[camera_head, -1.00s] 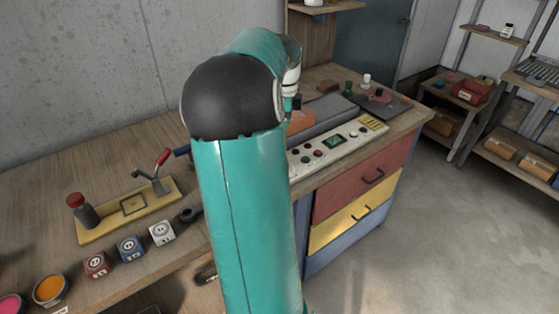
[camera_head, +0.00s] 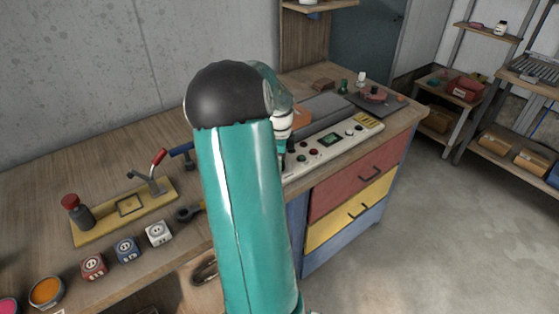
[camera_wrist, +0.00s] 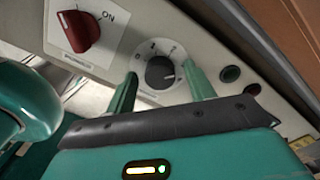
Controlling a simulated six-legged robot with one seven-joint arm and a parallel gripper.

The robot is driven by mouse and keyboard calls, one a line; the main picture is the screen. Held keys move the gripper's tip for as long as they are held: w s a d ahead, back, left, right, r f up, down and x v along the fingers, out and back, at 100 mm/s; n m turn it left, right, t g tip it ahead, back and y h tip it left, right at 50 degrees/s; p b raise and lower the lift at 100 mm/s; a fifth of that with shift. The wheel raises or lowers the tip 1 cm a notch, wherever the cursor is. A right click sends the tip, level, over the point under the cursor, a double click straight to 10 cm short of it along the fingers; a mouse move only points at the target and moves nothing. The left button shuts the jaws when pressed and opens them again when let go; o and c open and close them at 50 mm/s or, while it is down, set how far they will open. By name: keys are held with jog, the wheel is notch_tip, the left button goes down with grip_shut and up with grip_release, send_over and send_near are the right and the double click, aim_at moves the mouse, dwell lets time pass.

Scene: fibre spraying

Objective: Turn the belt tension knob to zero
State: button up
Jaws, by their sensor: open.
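The belt tension knob appears to be the round black knob (camera_wrist: 160,72) on a white scale dial, seen in the wrist view on a pale control panel (camera_wrist: 205,50). My gripper (camera_wrist: 162,85) is open, with one green finger on each side of the knob in the picture. I cannot tell whether the fingers touch it. The knob's pointer setting is too small to read surely. In the head view my arm hides the gripper and the knob; the right part of the panel (camera_head: 345,143) shows beside the arm.
A red switch (camera_wrist: 82,30) marked ON sits left of the knob. The workbench holds a yellow clamp board (camera_head: 125,212) and several small boxes. Drawers (camera_head: 360,180) lie below.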

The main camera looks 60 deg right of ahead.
jog(key=c, duration=1)
